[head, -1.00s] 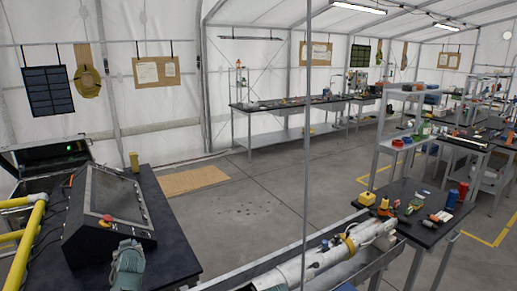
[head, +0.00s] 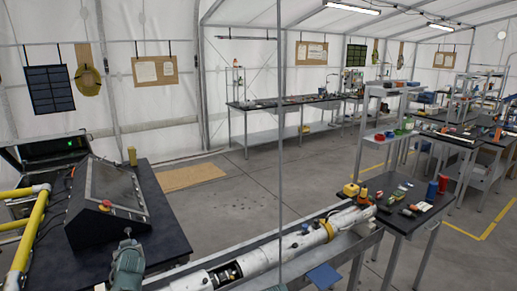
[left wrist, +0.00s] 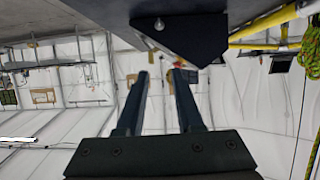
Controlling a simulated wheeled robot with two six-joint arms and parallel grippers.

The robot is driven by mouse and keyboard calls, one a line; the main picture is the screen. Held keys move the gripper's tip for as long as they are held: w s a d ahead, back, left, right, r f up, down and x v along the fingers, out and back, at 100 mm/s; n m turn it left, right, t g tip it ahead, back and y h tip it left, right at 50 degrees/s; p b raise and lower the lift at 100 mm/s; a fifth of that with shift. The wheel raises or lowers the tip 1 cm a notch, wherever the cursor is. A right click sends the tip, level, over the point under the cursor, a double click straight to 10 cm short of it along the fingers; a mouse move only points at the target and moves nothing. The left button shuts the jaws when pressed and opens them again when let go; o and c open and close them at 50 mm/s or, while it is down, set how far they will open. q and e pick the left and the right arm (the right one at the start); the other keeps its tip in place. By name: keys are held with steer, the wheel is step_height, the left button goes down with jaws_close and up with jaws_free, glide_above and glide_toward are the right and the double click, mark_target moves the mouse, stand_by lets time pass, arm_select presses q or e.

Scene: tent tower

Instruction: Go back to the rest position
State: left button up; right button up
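My left gripper (left wrist: 158,78) shows in the left wrist view. Its two dark fingers stand apart with a clear gap between them, and nothing is held. A dark angular block hangs above the fingertips there.
A dark console (head: 108,205) stands on the left bench (head: 165,240), near yellow pipes (head: 32,235). A long white cylinder (head: 275,252) lies in a trough in front, with a thin pole (head: 280,120) close by. A small bench (head: 415,222) stands right. Open floor (head: 235,200) lies beyond.

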arm_select(q)
steer(key=s+d+f+g+h, duration=0.1)
steer(key=s+d+f, duration=0.1)
steer(key=d+f, duration=0.1)
steer(key=s+d+f+m+g+h, duration=0.1)
steer(key=s+d+f+g, duration=0.1)
steer(key=d, duration=0.3)
steer(key=s+d+f+m+g+h, duration=0.1)
steer(key=s+d+f+g, duration=0.1)
steer(key=s+d+f, duration=0.1)
steer(key=shift+s+d+f+h, duration=0.2)
steer(key=shift+d+f, duration=0.15)
steer(key=shift+d, duration=0.2)
steer(key=shift+s+d+f+h, duration=0.1)
steer(key=shift+s+d+f, duration=0.1)
steer(key=shift+d+f, duration=0.25)
steer(key=s+d+f+m+g+b, duration=0.2)
steer(key=s+d+f+b, duration=0.1)
steer(key=s+d, duration=0.3)
steer(key=s+d+f+m+g+h+b, duration=0.1)
steer(key=s+d+f+m+g+b, duration=0.1)
steer(key=s+d+f, duration=0.4)
steer(key=s+d+f+m+g+h+b, duration=0.1)
steer(key=s+d+f+m+b, duration=0.3)
steer(key=d, duration=0.8)
steer(key=shift+s+d+f+g+b, duration=0.15)
steer(key=shift+s+f+g+b, duration=0.35)
steer(key=shift+s+g, duration=0.6)
steer(key=shift+s+r+t, duration=0.1)
steer(key=shift+t, duration=0.2)
